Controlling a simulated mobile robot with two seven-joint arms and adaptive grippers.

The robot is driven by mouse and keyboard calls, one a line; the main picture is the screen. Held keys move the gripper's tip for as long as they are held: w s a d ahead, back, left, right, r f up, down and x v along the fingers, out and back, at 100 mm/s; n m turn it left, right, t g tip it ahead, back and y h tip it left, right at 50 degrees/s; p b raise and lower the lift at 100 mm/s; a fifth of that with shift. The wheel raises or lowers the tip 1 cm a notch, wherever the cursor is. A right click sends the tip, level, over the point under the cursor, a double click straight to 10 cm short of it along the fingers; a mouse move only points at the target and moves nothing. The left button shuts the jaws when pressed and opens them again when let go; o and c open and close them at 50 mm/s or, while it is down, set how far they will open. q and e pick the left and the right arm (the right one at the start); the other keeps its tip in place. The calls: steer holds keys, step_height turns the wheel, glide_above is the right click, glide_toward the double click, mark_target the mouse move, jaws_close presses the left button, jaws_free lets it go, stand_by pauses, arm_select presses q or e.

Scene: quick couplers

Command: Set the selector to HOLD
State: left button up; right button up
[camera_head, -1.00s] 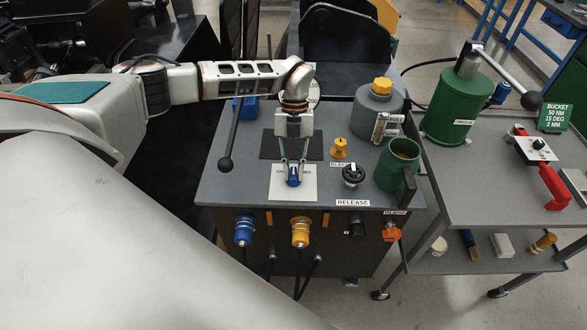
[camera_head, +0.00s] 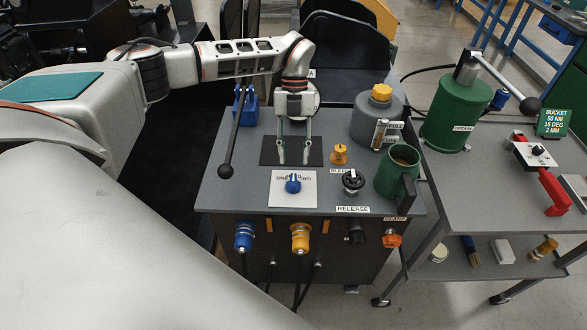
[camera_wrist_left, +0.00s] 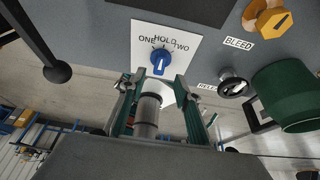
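The selector is a blue knob (camera_head: 293,184) on a white plate (camera_head: 307,200) on the grey bench top. In the left wrist view the blue knob (camera_wrist_left: 160,63) has a pale mark roughly in line with the printed word HOLD above it. ONE is printed to its upper left and TWO to its upper right. I cannot tell for certain which end of the mark is the pointer. My left gripper (camera_head: 294,162) is open and empty, its fingertips behind the knob in the head view and clear of it. The left wrist view shows the spread fingers (camera_wrist_left: 153,82). My right gripper is not in view.
A black-tipped lever (camera_head: 226,171) stands left of the plate. To the right are the yellow BLEED knob (camera_head: 339,154), a black RELEASE knob (camera_head: 352,181) and a green mug (camera_head: 395,175). A grey canister (camera_head: 375,120) stands behind. Couplers line the bench front.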

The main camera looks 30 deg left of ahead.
arm_select(q)
steer(key=v, duration=0.5)
stand_by(0.5)
